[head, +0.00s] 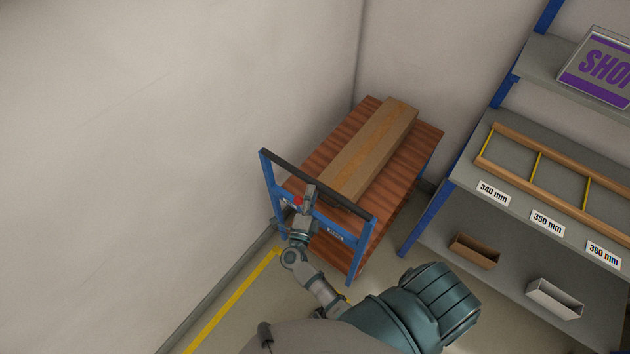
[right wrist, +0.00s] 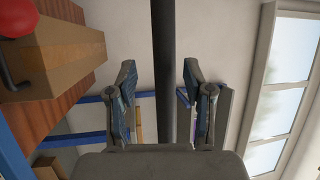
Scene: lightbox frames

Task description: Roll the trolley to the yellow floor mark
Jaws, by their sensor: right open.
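The trolley has a striped wooden deck (head: 433,137) and a blue end frame (head: 270,185) topped by a dark handle bar (head: 345,199). It stands by the wall. A red knob (head: 298,201) shows beside the gripper. The yellow floor mark (head: 232,302) shows as a line left of the trolley. My left gripper is out of view.
A grey shelf unit (head: 470,178) with blue posts stands close on the right. It holds a wooden frame with yellow rungs (head: 535,165), a brown bin (head: 475,251) and a pale bin (head: 554,298). Walls bound the trolley behind and left.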

